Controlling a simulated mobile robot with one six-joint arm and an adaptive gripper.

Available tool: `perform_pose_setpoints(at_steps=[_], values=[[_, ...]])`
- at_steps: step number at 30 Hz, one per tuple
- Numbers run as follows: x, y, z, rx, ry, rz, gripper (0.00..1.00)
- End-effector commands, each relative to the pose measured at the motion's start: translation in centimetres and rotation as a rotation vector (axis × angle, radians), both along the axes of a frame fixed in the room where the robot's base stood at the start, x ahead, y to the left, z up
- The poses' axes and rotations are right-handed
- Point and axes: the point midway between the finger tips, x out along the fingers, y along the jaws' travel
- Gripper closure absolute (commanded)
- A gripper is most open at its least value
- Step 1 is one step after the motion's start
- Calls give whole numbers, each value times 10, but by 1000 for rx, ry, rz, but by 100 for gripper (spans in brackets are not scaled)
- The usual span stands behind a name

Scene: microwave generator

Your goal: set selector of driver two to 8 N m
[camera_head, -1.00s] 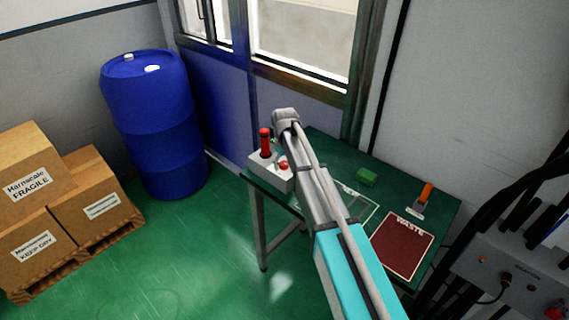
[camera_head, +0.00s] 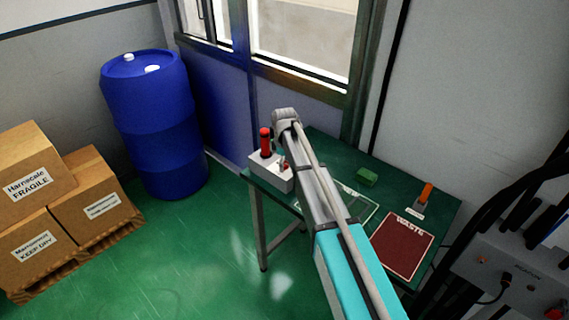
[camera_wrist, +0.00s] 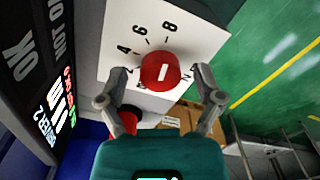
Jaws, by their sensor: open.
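In the wrist view a round red selector knob (camera_wrist: 152,78) with a white bar sits on a white panel (camera_wrist: 203,38). The panel carries the marks 4, 6 and 8 with short ticks, and part of a unit label beside the knob. The bar lies roughly level in the picture, not in line with the 8 tick. My gripper (camera_wrist: 160,88) is open, its two fingers on either side of the knob with visible gaps.
A dark display (camera_wrist: 45,100) reading DRIVER 2 is left in the wrist view. A red-handled driver (camera_head: 265,142) stands upright on the white box.

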Motion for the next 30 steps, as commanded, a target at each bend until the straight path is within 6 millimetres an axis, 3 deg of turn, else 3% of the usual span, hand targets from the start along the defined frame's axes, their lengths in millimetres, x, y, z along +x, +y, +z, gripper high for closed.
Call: perform_pose_setpoints(at_steps=[4,30], values=[[0,0,0,0,0,95,15],[0,0,78,0,0,88,15]])
